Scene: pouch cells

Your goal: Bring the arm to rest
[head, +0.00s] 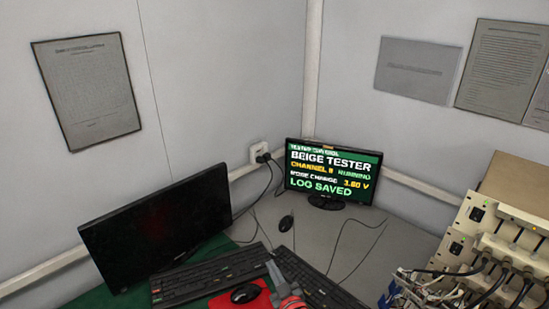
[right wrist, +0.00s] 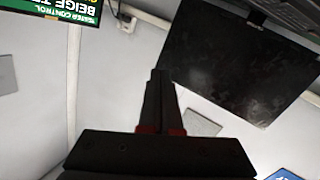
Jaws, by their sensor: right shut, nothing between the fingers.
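My right gripper (head: 271,267) shows at the bottom middle of the head view, in front of the keyboards and beside the red mouse pad. In the right wrist view its two dark fingers (right wrist: 158,75) lie together, shut, with nothing between them. My left gripper is not in the head view. The lit screen (head: 333,172) reads "BEIGE TESTER", "RUNNING" and "LOG SAVED"; part of it also shows in the right wrist view (right wrist: 45,40).
A dark monitor (head: 158,228) stands at the left. Keyboards (head: 212,272) and a black mouse (head: 246,293) on a red pad (head: 262,301) lie near my right gripper. A beige tester rack (head: 510,195) with cables stands at the right.

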